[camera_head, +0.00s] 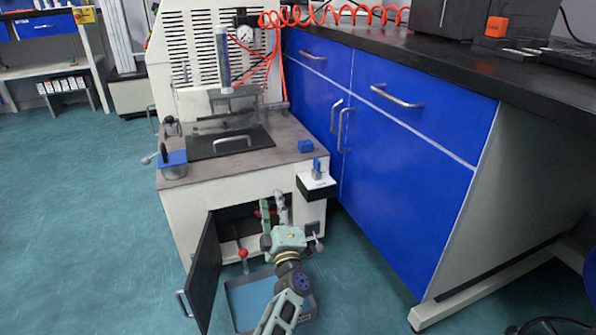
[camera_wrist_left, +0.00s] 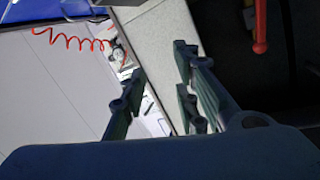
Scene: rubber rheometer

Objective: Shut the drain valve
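My left gripper (camera_head: 273,204) is at the open lower cabinet of the rheometer, with its fingers at the opening. The left wrist view shows its fingers (camera_wrist_left: 158,78) spread apart with nothing between them. A red handle with a rounded end (camera_wrist_left: 260,30) shows there against the dark interior, to the right of the fingers and apart from them. In the head view a small red part (camera_head: 262,210) shows inside the cabinet, partly hidden by the gripper. A lever with a red knob (camera_head: 243,253) is at the cabinet's lower edge. Which is the drain valve handle, I cannot tell. My right gripper is out of view.
The dark cabinet door (camera_head: 205,272) stands open left of my arm. A blue tray (camera_head: 243,305) lies on the floor beneath. The blue bench cabinets (camera_head: 400,170) stand to the right. The floor at left is clear.

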